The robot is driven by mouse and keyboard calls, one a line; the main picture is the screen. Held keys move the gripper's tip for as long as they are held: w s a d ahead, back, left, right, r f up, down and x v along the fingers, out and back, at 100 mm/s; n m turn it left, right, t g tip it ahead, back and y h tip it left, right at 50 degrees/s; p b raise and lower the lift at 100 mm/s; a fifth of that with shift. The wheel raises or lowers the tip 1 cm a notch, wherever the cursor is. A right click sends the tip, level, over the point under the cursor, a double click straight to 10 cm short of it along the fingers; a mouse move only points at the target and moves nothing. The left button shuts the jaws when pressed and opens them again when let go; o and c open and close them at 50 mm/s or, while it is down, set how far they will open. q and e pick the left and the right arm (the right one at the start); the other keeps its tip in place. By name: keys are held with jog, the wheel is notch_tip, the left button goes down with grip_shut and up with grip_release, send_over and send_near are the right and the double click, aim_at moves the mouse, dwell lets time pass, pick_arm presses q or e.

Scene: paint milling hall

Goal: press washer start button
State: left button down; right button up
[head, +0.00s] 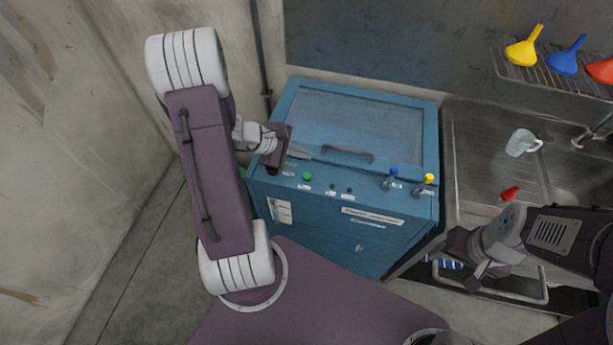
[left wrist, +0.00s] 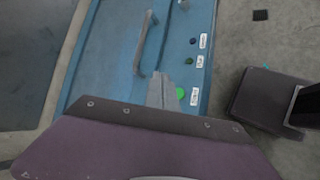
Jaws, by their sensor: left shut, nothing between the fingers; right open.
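The washer (head: 300,205) is a blue cabinet with a handled lid. Which one is the start button I cannot read. My left gripper (head: 301,152) is shut and empty, just behind the large green button. In the left wrist view its fingertips (left wrist: 161,88) show just left of the green button (left wrist: 181,93); contact cannot be told. My right gripper (head: 474,270) is open, right of the washer.
A lid handle (head: 347,153) rises near the left fingertips. Blue (head: 391,178) and yellow (head: 424,184) valve levers stand further right on the strip. A sink counter (head: 468,130) holds a clear jug (head: 521,142) and a red funnel (head: 510,193). A wall stands at left.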

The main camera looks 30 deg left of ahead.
pick_arm(q)
jog(key=b, duration=0.5)
send_over(304, 177)
notch_tip(304, 177, down, 7)
jog(key=shift+w+r, duration=0.1)
jog(key=shift+r, duration=0.05)
jog(key=shift+a+f+b, duration=0.1)
jog(key=shift+f+b, duration=0.3)
jog(key=shift+r, duration=0.1)
dwell(1.0)
jog(key=shift+f+b, duration=0.4)
jog(key=shift+b, duration=0.1)
jog(key=shift+f+b, duration=0.5)
jog(key=shift+b, duration=0.1)
dwell(0.5)
jog(key=shift+r, duration=0.1)
jog(key=shift+r+p, duration=0.6)
jog(key=shift+r, duration=0.2)
